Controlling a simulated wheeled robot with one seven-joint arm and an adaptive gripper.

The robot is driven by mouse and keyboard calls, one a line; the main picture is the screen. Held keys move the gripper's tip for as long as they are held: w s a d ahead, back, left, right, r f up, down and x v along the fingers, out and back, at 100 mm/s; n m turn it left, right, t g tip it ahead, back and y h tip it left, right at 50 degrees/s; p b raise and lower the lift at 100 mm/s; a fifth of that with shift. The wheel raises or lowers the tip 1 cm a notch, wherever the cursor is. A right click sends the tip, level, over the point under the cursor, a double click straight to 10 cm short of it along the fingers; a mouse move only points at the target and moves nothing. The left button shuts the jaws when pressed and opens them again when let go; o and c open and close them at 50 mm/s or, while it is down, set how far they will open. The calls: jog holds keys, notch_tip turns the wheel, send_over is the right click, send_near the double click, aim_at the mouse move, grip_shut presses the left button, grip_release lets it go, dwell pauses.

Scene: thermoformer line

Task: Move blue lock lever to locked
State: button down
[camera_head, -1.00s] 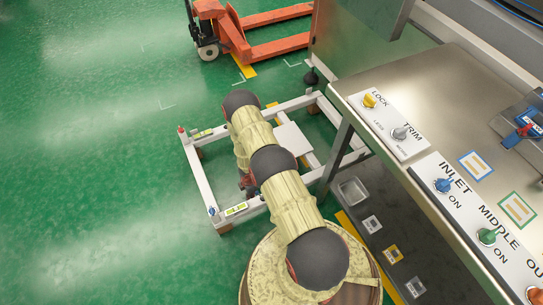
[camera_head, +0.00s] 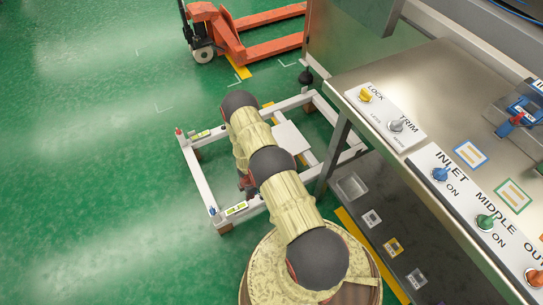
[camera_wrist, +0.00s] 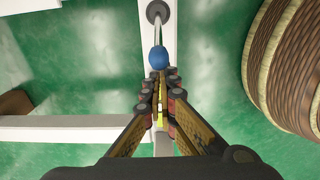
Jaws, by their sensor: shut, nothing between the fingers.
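A blue ball knob (camera_wrist: 158,57) shows in the wrist view on a white beam, with a grey round disc (camera_wrist: 158,12) beyond it. It appears to be the small blue knob (camera_head: 212,211) at the near left corner of the white floor frame in the head view. My gripper (camera_wrist: 160,82) is shut and empty, its fingertips close to the blue knob in the picture. I cannot tell whether they touch it. A yellow level vial (camera_wrist: 161,115) shows between the fingers.
The white frame (camera_head: 196,176) has a red knob (camera_head: 179,131) at its far left corner. A steel bench (camera_head: 440,90) with labelled control panels stands at right. An orange pallet truck (camera_head: 225,35) is behind. Green floor (camera_head: 80,180) is clear at left.

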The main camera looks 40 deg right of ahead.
jog(key=shift+d, duration=0.15)
jog(key=shift+s+d+r+p, duration=0.2)
jog(key=shift+s+d, duration=0.1)
jog(key=shift+d, duration=0.7)
jog(key=shift+s+d+r+p, duration=0.2)
jog(key=shift+s+d, duration=0.1)
jog(key=shift+d, duration=0.65)
jog(key=shift+s+d+r+p, duration=0.1)
jog(key=shift+s+d+p, duration=0.15)
jog(key=shift+d, duration=0.75)
jog(key=shift+a, duration=0.1)
jog(key=shift+w+a+f, duration=0.1)
jog(key=shift+a+f, duration=0.15)
jog(key=shift+a, duration=0.2)
jog(key=shift+w+a+r+p, duration=0.1)
jog(key=shift+a+r+p, duration=0.15)
jog(key=shift+r+p, duration=0.35)
jog(key=shift+w+a+r+p, duration=0.1)
jog(key=shift+a+r+p, duration=0.15)
jog(key=shift+r+p, duration=0.3)
jog(key=r+p, duration=0.1)
jog(key=a+r, duration=0.1)
jog(key=a+r+p, duration=0.1)
jog(key=shift+w+a+r+p, duration=0.1)
jog(key=shift+w+r+p, duration=0.15)
jog(key=shift+r+p, duration=0.15)
